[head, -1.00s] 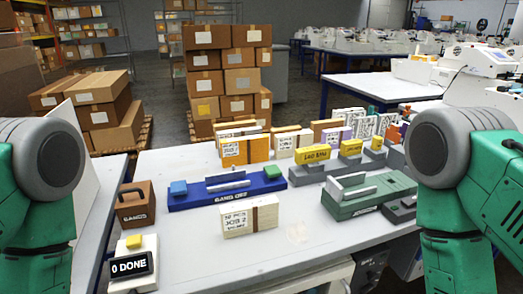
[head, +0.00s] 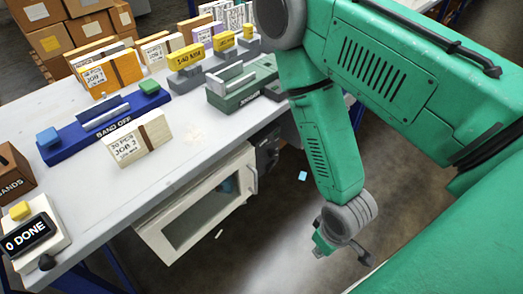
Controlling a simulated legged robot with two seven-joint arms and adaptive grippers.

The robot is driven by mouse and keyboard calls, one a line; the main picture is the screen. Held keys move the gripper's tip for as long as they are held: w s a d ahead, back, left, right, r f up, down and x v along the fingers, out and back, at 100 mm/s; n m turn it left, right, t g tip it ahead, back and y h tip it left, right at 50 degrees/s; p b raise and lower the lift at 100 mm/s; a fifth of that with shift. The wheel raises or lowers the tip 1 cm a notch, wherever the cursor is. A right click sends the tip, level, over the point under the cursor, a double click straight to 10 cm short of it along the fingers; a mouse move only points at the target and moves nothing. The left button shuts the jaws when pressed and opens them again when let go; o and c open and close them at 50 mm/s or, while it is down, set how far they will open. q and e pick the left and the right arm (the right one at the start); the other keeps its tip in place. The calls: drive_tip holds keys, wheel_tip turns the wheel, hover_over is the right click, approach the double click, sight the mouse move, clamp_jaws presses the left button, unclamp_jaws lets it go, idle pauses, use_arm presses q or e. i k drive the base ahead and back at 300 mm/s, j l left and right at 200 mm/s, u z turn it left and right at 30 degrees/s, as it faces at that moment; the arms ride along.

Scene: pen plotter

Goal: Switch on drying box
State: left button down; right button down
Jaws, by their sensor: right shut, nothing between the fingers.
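A white box with a dark window in its front, likely the drying box (head: 150,236), sits under the front edge of the table. A pale handle (head: 251,180) is at the right end of its front. A dark panel (head: 267,152) shows just right of it, partly behind my arm; no switch can be made out. My right gripper (head: 324,246) hangs low over the floor, right of the box and apart from it. It is shut and empty, small in the view. My left gripper is not in view.
Open floor (head: 250,255) lies in front of the box.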

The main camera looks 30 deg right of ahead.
sight(270, 166)
drive_tip(key=z, duration=1.1)
drive_tip(key=i+l, duration=0.15)
drive_tip(key=l, duration=0.2)
drive_tip(key=i+l+z, duration=0.15)
drive_tip(key=i+l, duration=0.05)
drive_tip(key=l, duration=0.15)
